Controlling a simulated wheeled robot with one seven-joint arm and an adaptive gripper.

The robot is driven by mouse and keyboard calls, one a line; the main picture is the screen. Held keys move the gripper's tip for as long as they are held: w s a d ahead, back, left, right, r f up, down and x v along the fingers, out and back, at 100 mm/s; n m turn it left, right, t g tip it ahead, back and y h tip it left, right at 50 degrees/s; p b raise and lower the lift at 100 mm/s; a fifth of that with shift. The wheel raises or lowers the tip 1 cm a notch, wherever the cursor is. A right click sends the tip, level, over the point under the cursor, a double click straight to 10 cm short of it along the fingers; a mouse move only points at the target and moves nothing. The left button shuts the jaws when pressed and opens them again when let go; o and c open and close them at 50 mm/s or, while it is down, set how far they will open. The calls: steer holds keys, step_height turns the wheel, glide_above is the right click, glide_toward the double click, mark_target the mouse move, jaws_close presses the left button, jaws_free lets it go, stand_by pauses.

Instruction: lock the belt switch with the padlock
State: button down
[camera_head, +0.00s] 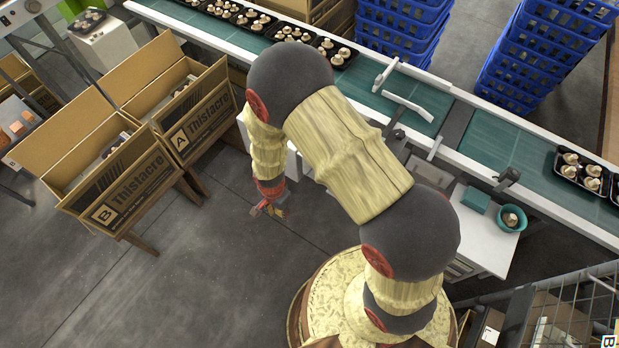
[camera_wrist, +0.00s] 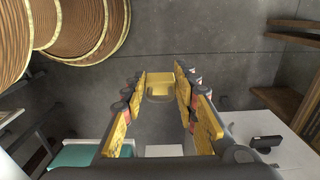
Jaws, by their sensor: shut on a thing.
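My gripper (camera_head: 269,207) hangs low over the floor, left of my base in the head view. In the wrist view my gripper (camera_wrist: 160,86) has its fingers on both sides of a yellow padlock (camera_wrist: 159,78) with a grey shackle, and is shut on it. The padlock has the grey floor behind it and touches nothing else that I can see. I cannot make out the belt switch for certain; my arm covers part of the conveyor's near side in the head view.
The green conveyor (camera_head: 510,140) carries black trays of mushrooms. Two cardboard boxes, A (camera_head: 200,135) and B (camera_head: 120,200), stand at left on wooden stands. A white cabinet (camera_head: 487,240) at right holds a teal bowl (camera_head: 521,227). Open floor (camera_head: 190,285) lies at lower left.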

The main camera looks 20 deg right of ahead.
steer(key=w+d+b, duration=0.1)
steer(key=w+d, duration=0.2)
steer(key=d, duration=0.1)
steer(key=w+d+b, duration=0.1)
steer(key=w+d, duration=0.3)
steer(key=d, duration=0.1)
steer(key=w+d+b, duration=0.2)
steer(key=w+d, duration=0.1)
steer(key=d, duration=0.2)
steer(key=shift+w+d+f, duration=0.15)
steer(key=shift+w+d, duration=0.1)
steer(key=shift+d, duration=0.1)
steer(key=shift+f, duration=0.15)
steer(key=c, duration=1.4)
jaws_free()
